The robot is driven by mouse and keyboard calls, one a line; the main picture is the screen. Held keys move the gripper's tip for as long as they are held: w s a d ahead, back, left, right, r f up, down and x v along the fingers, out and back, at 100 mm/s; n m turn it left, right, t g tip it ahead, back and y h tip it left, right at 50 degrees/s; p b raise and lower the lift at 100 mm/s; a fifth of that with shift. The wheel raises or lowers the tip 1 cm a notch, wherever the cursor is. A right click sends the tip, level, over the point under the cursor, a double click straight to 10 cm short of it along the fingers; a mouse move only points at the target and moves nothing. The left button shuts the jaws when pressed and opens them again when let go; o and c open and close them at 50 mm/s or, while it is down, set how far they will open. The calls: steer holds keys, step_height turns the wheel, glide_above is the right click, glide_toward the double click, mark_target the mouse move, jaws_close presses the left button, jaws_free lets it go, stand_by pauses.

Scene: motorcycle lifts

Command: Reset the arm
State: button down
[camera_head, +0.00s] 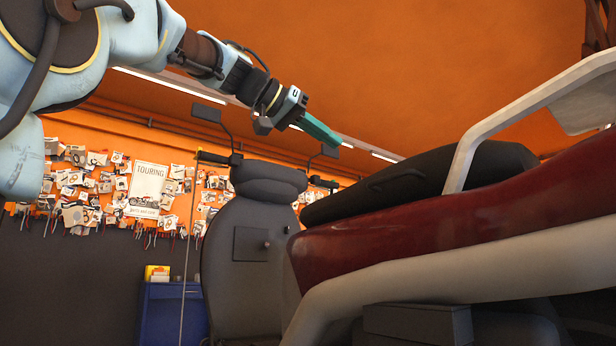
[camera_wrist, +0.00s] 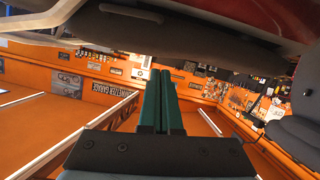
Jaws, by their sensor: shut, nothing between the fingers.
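My gripper (camera_head: 318,130) is raised at the upper middle of the head view, at the end of my blue-grey arm that reaches in from the upper left. Its green fingers are shut with nothing between them and point to the right and slightly down. In the wrist view the two green fingers (camera_wrist: 162,100) lie side by side, pressed together. The gripper appears in free air, with the orange wall and ceiling behind it, and seems to touch nothing.
A motorcycle with a dark red body (camera_head: 430,235), black seat (camera_head: 420,183) and pale rail fills the right side. A dark scooter-like vehicle (camera_head: 255,265) with mirrors stands in the middle. A blue cabinet (camera_head: 165,310) and a wall with a Touring poster (camera_head: 147,190) are behind.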

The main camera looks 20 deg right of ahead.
steer(key=w+a+f+n+t+y, duration=0.1)
steer(key=w+a+f+n+y, duration=0.15)
steer(key=w+f, duration=0.55)
steer(key=w+a+f+n+t+y, duration=0.1)
steer(key=w+a+f+n+y, duration=0.2)
steer(key=f, duration=0.8)
steer(key=w+a+f+n+y, duration=0.15)
steer(key=a+f, duration=0.25)
steer(key=f, duration=0.4)
steer(key=w+a+f+n+y, duration=0.1)
steer(key=w+a+f+n, duration=0.2)
steer(key=f, duration=0.6)
steer(key=s+a+f+n+g+y, duration=0.1)
steer(key=s+a+f+y, duration=0.1)
steer(key=a+f, duration=0.4)
steer(key=s+a+f+y, duration=0.1)
steer(key=a+f, duration=0.3)
steer(key=f, duration=0.5)
steer(key=s+a+f+n+g+y, duration=0.1)
steer(key=s+a+f+g+y, duration=0.15)
steer(key=s+a+f, duration=0.9)
step_height(320, 180, up, 29)
steer(key=d+p, duration=0.2)
steer(key=p, duration=2.8)
steer(key=shift+f, duration=0.1)
